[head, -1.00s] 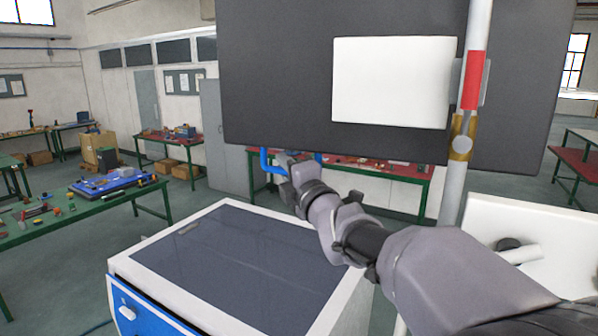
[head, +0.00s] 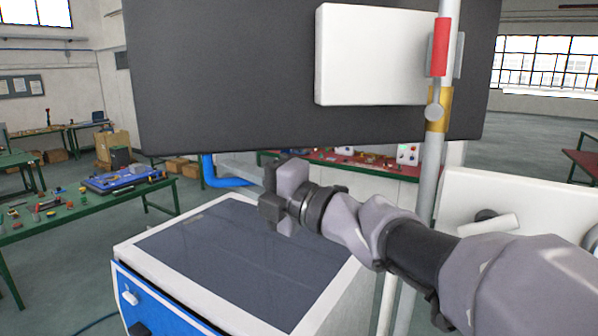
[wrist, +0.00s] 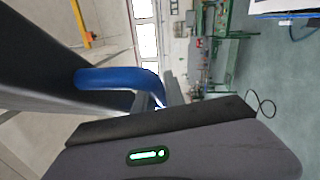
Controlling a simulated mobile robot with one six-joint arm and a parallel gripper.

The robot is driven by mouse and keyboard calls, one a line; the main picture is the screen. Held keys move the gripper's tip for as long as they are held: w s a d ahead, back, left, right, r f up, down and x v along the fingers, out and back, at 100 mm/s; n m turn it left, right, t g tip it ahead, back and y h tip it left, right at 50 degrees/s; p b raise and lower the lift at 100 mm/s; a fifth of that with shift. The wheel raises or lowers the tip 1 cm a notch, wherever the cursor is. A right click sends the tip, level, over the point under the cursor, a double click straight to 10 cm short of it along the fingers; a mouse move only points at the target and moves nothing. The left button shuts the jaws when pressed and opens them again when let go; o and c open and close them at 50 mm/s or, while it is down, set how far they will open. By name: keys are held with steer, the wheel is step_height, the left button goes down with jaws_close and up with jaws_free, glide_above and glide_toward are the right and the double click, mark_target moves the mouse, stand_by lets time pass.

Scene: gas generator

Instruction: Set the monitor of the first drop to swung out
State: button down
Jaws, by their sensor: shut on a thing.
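The monitor (head: 220,75) is a large dark panel seen from behind, with a white box (head: 370,55) on its back, beside a grey upright pole (head: 432,180). A blue handle (head: 225,180) hangs from its lower edge. My gripper (head: 271,195) is at the right end of this handle and shut on it; the fingers partly hide that end. In the wrist view the blue handle (wrist: 115,77) runs from the dark monitor (wrist: 35,60) to my gripper (wrist: 168,92). The exact finger contact is hidden.
A white cabinet with a dark top (head: 245,255) and blue front stands below my arm. A white panel with a grey lever (head: 490,225) is at the right, close to my arm. Green workbenches (head: 85,215) stand at the left. Open floor lies at the back right.

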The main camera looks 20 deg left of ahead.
steer(key=shift+s, duration=0.2)
stand_by(0.3)
steer(key=c, duration=1.6)
jaws_free()
steer(key=shift+o, duration=1)
steer(key=shift+s, duration=0.25)
steer(key=shift+w+d, duration=0.1)
steer(key=shift+w, duration=0.05)
steer(key=r+b+v, duration=0.1)
steer(key=v, duration=0.6)
steer(key=shift+d+f+b, duration=0.2)
steer(key=shift+f+b, duration=0.1)
steer(key=shift+f, duration=0.15)
